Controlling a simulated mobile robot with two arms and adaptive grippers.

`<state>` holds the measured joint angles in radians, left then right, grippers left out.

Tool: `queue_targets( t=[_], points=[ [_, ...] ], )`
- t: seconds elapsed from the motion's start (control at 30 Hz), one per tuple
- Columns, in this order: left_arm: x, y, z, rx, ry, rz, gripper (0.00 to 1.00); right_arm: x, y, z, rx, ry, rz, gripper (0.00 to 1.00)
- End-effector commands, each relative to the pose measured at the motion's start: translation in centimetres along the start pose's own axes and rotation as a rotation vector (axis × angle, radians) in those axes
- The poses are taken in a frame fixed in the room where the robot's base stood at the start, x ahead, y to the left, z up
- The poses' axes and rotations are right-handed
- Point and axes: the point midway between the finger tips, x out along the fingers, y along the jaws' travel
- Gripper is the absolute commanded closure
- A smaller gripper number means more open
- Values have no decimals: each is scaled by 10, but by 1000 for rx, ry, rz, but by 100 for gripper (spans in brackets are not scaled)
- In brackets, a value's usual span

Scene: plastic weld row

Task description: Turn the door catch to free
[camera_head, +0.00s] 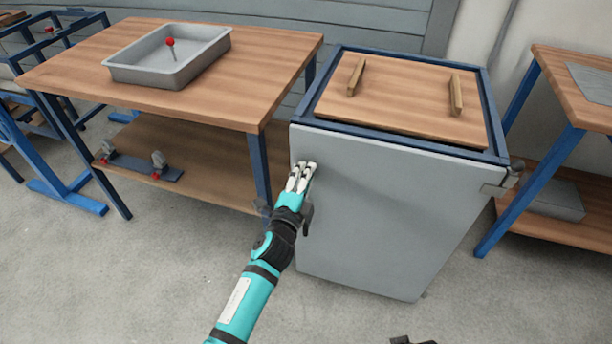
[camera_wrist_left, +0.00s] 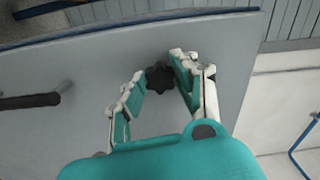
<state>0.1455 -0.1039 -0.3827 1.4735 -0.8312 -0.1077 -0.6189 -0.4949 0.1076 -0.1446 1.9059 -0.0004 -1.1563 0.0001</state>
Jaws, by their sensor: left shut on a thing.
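The grey door (camera_head: 395,215) forms the front of a blue-framed cabinet and stands closed. My left gripper (camera_head: 302,168) is at the door's upper left edge. In the left wrist view, a black lobed knob, the door catch (camera_wrist_left: 160,76), sits between the two fingers of the left gripper (camera_wrist_left: 163,82), which is shut on it. The fingers hide the catch in the head view. The way the catch is turned cannot be read. A small dark part at the bottom edge of the head view may be my right gripper; its fingers do not show.
A black bar handle (camera_wrist_left: 35,101) is on the door in the left wrist view. A wooden lid (camera_head: 405,95) with two grips tops the cabinet. A table (camera_head: 80,75) at left bears a grey tray (camera_head: 125,75). Another table (camera_head: 570,90) stands at right. The floor before the door is clear.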

Motion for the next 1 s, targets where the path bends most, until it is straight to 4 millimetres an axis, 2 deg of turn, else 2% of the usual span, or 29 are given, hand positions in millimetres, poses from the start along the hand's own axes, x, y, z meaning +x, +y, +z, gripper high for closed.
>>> queue_targets(
  t=[0.3,0.8,0.83,1.0],
  points=[
    [0,0,1,-100,-2,1,100,7,0,5,-1,-12,-1,31],
    [0,1,1,-115,-2,2,100,7,-1,4,-1,-7,-1,31],
    [0,1,1,-115,-2,2,68,7,-1,4,-1,-7,-2,31],
    [0,1,0,-114,-1,1,48,7,-1,3,-1,-7,-2,31]
  ],
)
